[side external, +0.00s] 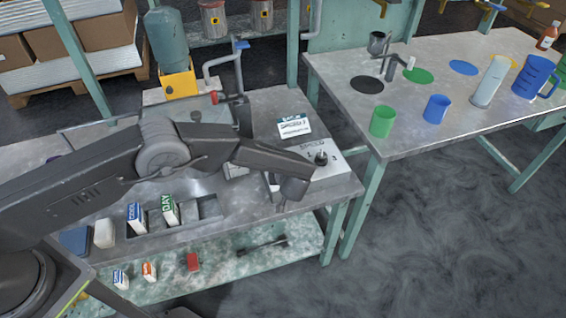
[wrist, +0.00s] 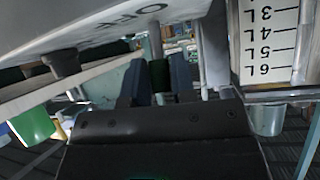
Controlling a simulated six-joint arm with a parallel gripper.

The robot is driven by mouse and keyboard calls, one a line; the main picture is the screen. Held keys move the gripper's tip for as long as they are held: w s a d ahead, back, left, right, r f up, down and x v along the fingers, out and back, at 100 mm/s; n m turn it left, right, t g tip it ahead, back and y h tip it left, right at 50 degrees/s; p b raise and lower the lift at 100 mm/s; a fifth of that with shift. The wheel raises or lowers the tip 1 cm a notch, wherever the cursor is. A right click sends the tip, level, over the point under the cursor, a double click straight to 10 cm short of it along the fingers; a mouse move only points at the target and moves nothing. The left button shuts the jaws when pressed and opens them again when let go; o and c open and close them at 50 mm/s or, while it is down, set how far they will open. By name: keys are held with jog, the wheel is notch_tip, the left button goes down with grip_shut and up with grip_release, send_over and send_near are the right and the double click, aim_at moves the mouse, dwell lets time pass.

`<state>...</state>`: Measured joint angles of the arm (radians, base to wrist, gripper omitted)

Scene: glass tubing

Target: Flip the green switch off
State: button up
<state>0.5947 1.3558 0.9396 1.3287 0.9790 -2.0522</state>
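In the wrist view a small dark green piece (wrist: 159,73), which looks like the green switch's tip, sits at the end of a metal stem. The stem comes down beside a pale panel (wrist: 95,22) lettered OFF, seen upside down. My gripper (wrist: 158,88) has one dark finger on each side of the green piece. The gaps are too small and dark to tell whether the fingers touch it. In the side view my gripper (side external: 290,188) is low at the bench's right end, just left of the SPEED panel (side external: 330,170). The green switch is hidden there.
A dark knob (side external: 321,158) stands on the SPEED panel, close to my gripper. A litre scale (wrist: 270,40) is close on the right in the wrist view. White boxes stand in the bench recess. A second table (side external: 440,130) with cups stands to the right.

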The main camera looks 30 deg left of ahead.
jog(key=o, duration=0.4)
jog(key=shift+c, duration=0.2)
jog(key=v, duration=1.4)
jog(key=shift+w, duration=0.1)
jog(key=s+a+r+m+g+h, duration=0.1)
jog(key=s+a+r+g, duration=0.25)
jog(key=a+r, duration=0.65)
jog(key=s+a+r+m+g+h, duration=0.15)
jog(key=s+a+r, duration=0.25)
jog(key=a+r, duration=0.6)
jog(key=s+a+r+m+h, duration=0.2)
jog(key=s+r, duration=0.1)
jog(key=s, duration=0.6)
jog(key=s+a+r+m+t+h, duration=0.1)
jog(key=s+a+r+m+h, duration=0.1)
jog(key=s, duration=0.8)
notch_tip(320, 180, up, 3)
jog(key=shift+a+f, duration=0.2)
jog(key=shift+a, duration=0.3)
